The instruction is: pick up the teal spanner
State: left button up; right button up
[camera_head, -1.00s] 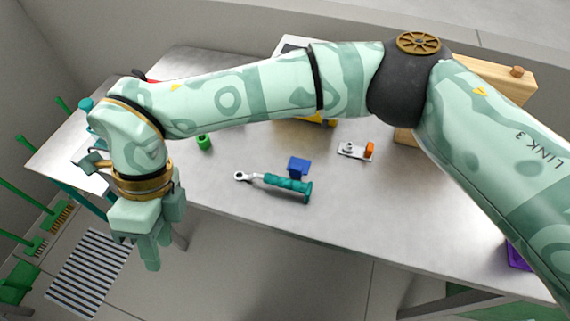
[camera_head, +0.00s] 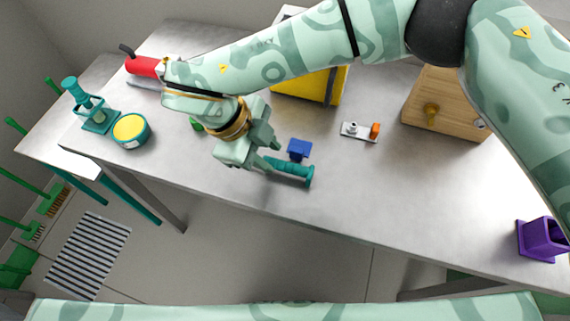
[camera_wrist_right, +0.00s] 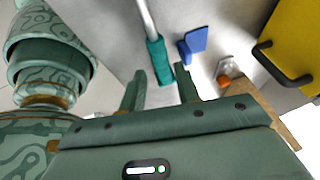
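The teal spanner (camera_head: 293,171) lies on the metal bench; its teal handle shows at its right end. My right gripper (camera_head: 268,157) is over its left part and hides the metal shaft and head in the head view. In the right wrist view the spanner's handle (camera_wrist_right: 159,62) and part of its metal shaft show just beyond and between the fingertips. The right gripper (camera_wrist_right: 160,84) is open with nothing between its fingers; the handle looks untouched. My left gripper is not in view.
A blue block-like part (camera_head: 299,148) stands close behind the handle. A small plate with an orange piece (camera_head: 375,130), a yellow box (camera_head: 300,88), a wooden box (camera_head: 445,105), a teal tub (camera_head: 131,143) and a purple holder (camera_head: 541,239) are on the bench. The bench front is fairly clear.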

aim_at(282, 163)
jog(key=x, duration=0.2)
jog(key=b+x, duration=0.1)
jog(key=x, duration=0.1)
jog(key=shift+d+f, duration=0.25)
jog(key=shift+d, duration=0.15)
jog(key=shift+r, duration=0.1)
grip_shut()
jog(key=shift+r, duration=0.1)
